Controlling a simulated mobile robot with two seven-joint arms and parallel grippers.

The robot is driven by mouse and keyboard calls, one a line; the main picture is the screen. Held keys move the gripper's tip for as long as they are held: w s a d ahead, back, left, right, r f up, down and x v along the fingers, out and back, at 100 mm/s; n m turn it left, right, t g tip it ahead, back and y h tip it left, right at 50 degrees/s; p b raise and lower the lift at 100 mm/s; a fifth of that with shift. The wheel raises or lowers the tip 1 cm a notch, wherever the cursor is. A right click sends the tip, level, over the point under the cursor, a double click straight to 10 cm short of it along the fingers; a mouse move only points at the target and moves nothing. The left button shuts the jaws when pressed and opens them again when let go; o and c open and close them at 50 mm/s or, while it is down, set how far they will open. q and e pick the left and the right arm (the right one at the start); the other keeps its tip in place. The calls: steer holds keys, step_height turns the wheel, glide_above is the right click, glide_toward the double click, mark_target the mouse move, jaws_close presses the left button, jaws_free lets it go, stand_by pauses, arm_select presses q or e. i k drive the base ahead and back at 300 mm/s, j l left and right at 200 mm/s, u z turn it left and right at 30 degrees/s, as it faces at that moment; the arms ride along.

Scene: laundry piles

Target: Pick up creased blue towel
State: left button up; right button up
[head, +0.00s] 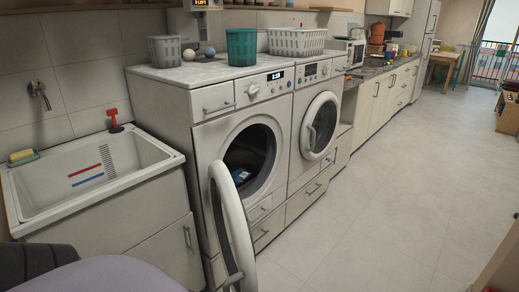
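A small patch of blue cloth (240,174), with some white beside it, shows low inside the dark drum of the left front-loading washer (204,138). It is too small and dark to tell whether it is the creased blue towel. The washer's round door (226,215) stands open toward me, and its ring partly covers the lower left of the opening. Neither of my grippers is in view.
The right machine (300,135) has its round door (321,125) shut or nearly so. A white sink (85,170) stands at the left. A teal basket (242,47) and pale baskets (297,41) stand on top. The tiled floor (390,200) to the right is clear.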

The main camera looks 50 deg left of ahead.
mark_target(238, 174)
steer(key=u, duration=1.75)
